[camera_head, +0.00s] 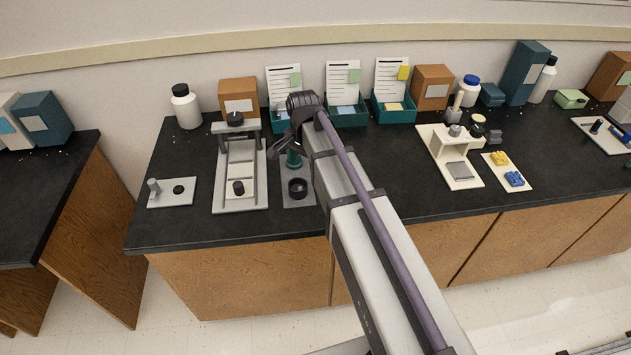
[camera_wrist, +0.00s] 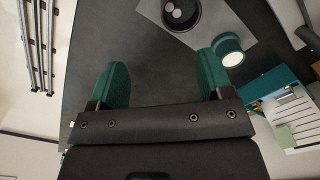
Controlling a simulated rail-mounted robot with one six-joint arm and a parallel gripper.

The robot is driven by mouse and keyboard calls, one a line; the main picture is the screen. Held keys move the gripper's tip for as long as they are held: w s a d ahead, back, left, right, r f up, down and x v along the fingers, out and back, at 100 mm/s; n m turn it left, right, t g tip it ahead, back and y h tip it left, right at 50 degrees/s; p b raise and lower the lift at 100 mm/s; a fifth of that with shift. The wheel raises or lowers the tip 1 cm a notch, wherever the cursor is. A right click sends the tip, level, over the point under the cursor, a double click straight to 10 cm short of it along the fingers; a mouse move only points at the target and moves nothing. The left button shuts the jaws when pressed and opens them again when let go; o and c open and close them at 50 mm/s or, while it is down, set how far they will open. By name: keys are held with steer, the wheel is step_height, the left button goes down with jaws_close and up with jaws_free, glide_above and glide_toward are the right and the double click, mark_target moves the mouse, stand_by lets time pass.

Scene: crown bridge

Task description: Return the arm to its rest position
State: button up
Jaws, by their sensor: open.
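My arm reaches from the lower right of the head view to the bench, its wrist above the middle-left part of the top. My gripper (camera_head: 281,142) is partly hidden there by its own wrist. In the wrist view, the two green fingers of my gripper (camera_wrist: 163,82) are spread wide with only dark bench top between them. A green cylinder with a pale top (camera_wrist: 228,50) stands close beside the right finger. It also shows in the head view (camera_head: 294,158), just below my gripper. Whether finger and cylinder touch cannot be told.
A grey plate (camera_head: 296,202) carries a black ring (camera_head: 298,187). Left of it stands a framed press-like fixture (camera_head: 219,187). Teal bins with cards (camera_head: 349,116) line the back. A cream stand (camera_head: 462,184) is on the right. Dark bench top between arm and stand is clear.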

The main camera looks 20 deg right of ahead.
steer(key=s+n, duration=1)
steer(key=s, duration=0.7)
steer(key=shift+s+n, duration=0.15)
steer(key=shift+n, duration=0.15)
